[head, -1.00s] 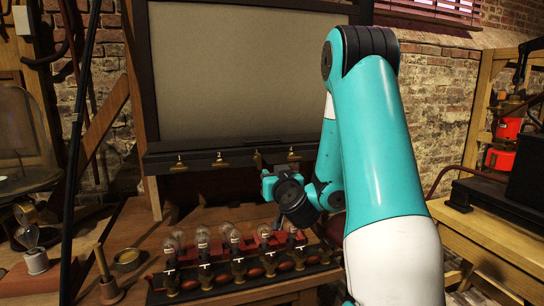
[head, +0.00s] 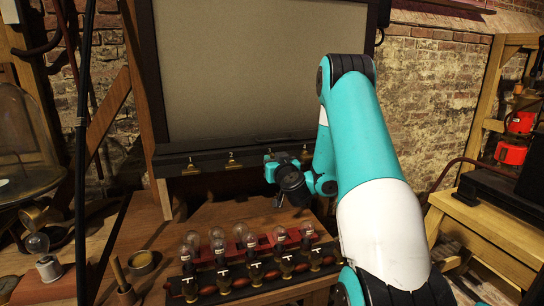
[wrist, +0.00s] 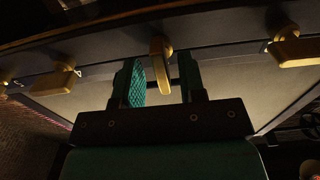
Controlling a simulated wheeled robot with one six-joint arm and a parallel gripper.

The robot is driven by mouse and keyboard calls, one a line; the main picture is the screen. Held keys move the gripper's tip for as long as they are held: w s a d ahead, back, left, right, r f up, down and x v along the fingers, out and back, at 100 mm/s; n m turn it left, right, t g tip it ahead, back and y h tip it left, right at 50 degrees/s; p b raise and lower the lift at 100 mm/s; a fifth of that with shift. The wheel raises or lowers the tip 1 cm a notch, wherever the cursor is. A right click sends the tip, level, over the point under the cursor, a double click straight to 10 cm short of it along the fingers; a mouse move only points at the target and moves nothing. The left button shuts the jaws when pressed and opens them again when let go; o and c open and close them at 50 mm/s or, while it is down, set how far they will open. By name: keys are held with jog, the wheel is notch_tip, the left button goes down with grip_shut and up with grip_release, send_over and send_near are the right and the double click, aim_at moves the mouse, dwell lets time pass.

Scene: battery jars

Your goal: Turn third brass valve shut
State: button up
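The third brass valve (wrist: 160,62) is in the middle of the wrist view, on the dark rail, with its handle pointing toward the camera side. My gripper (wrist: 160,80) is open, its two green pads on either side of that handle. A gap shows on both sides, so I see no grip on it. In the head view my gripper (head: 268,157) is up at the rail and hides the third valve. The first valve (head: 191,165) and second valve (head: 233,160) show left of it. The valve to the right shows in the wrist view (wrist: 292,48).
A large pale panel (head: 255,75) rises above the rail.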

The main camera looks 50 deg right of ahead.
jog(key=shift+w+a, duration=0.1)
jog(key=shift+a, duration=0.05)
jog(key=shift+c, duration=0.9)
grip_shut()
jog(key=m+b, duration=0.1)
jog(key=m, duration=0.7)
jog(key=shift+f+m, duration=0.1)
jog(key=shift+m, duration=0.2)
jog(key=m, duration=0.4)
jog(key=shift+d+f+m, duration=0.1)
jog(key=shift+d+m, duration=0.1)
jog(key=shift+m, duration=0.1)
jog(key=shift+f+m, duration=0.15)
jog(key=shift+m, duration=2.15)
